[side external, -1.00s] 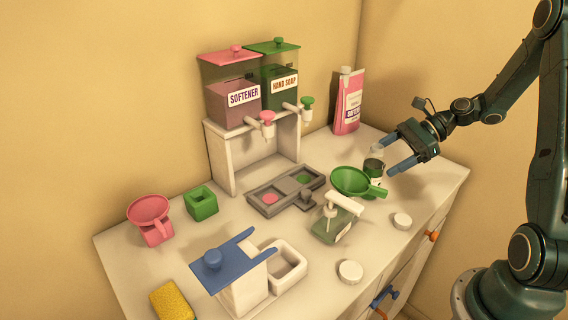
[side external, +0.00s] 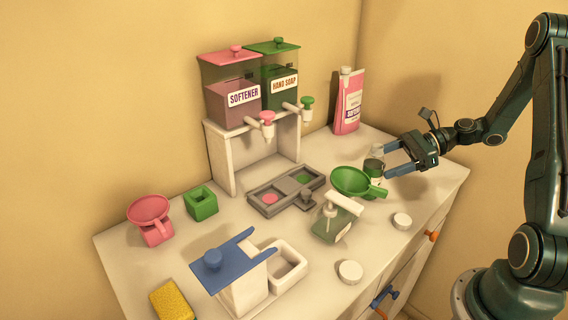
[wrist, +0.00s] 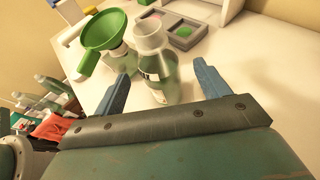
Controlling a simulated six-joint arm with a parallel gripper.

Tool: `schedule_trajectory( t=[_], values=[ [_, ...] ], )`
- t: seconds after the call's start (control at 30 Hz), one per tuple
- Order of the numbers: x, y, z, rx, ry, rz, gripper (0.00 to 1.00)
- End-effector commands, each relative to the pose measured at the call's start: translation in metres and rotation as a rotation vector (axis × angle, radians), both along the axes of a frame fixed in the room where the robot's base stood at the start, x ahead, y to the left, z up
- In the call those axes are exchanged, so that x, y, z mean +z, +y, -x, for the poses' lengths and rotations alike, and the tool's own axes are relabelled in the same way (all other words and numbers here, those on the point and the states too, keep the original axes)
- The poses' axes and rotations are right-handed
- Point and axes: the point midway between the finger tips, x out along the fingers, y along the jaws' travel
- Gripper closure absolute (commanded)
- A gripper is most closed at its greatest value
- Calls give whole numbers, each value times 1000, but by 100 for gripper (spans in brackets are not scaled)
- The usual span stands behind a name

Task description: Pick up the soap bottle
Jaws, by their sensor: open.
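A clear greenish bottle (side external: 374,164) with a pale cap and a dark label stands upright at the right of the counter. I take it to be the soap bottle. My gripper (side external: 390,160) is open at its right side, with its blue fingers pointing at it. In the wrist view the bottle (wrist: 157,70) stands between the two spread fingers of my gripper (wrist: 165,92), nearer the left one. I cannot tell whether a finger touches it. A second green bottle with a white pump (side external: 340,218) stands to its front left in the side view.
A green funnel (side external: 352,181) is close beside the bottle, with its handle in front of it. A pink pouch bottle (side external: 348,105) stands behind. White round lids (side external: 402,220) lie in front. The dispenser stand (side external: 222,150) and grey tray (side external: 264,208) are to the left.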

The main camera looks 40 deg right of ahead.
Motion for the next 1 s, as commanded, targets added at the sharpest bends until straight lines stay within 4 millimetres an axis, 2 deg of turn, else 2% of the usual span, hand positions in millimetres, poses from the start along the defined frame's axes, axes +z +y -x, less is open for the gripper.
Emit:
schedule_trajectory(
  t=[0.53, 1.0],
  values=[
    [-21, 41, -31, 4, 2, 0, 25],
    [-24, 45, -35, 1, 1, 2, 25]
  ],
)
